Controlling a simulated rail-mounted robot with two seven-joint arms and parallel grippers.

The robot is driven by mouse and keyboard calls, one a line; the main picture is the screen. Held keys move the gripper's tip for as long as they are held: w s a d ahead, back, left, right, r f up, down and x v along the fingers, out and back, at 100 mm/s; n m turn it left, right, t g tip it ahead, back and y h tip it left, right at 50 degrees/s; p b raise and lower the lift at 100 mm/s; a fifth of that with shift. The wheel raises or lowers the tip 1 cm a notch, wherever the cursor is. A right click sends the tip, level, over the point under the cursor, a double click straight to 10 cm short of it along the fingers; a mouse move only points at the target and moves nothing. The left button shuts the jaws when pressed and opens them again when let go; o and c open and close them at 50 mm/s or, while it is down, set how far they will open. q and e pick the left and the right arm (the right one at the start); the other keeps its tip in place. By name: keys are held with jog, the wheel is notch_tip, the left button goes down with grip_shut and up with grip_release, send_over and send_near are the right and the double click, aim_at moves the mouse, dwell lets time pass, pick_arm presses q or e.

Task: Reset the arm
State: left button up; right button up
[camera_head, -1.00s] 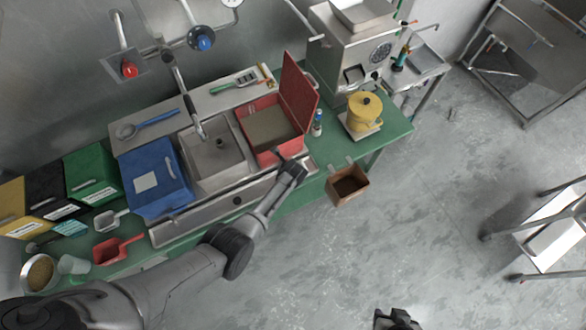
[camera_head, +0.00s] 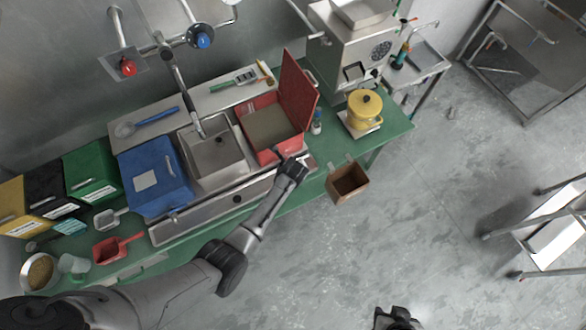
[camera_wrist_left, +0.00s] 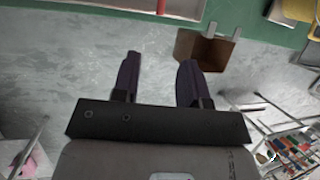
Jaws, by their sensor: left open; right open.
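My left gripper (camera_head: 294,168) is at the end of the arm from the left, over the front edge of the green bench near the red bin. In the left wrist view, its two dark fingers (camera_wrist_left: 157,78) are apart with nothing between them and grey floor behind. My right gripper (camera_head: 399,318) shows at the bottom edge, over the floor and away from the bench. It is open, and I see nothing held in it.
The green bench (camera_head: 392,128) carries an open red bin (camera_head: 262,153), blue bin (camera_head: 155,180), sink (camera_head: 212,158), yellow pot (camera_head: 364,112) and grinder machine (camera_head: 375,45). A brown box (camera_head: 348,184) hangs at its front edge. Floor at right is clear up to a metal rack (camera_head: 555,235).

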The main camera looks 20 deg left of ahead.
dwell(0.3)
pick_arm(q)
notch_tip(320, 180, up, 22)
jog(key=s+a+n+t+h, duration=0.1)
jog(key=s+n+t+h, duration=0.1)
jog(key=n, duration=2.2)
jog(key=s+a+r+t, duration=0.1)
jog(key=s+a+r, duration=0.1)
jog(key=s, duration=0.6)
jog(key=s+a+r, duration=0.1)
jog(key=s, duration=0.7)
jog(key=s+f+g, duration=0.2)
jog(key=s+f, duration=0.2)
jog(key=s, duration=0.3)
jog(key=s+a+f+g, duration=0.1)
jog(key=s+f, duration=0.3)
jog(key=s, duration=0.4)
jog(key=shift+s+a+f+g, duration=0.25)
jog(key=shift+g, duration=0.25)
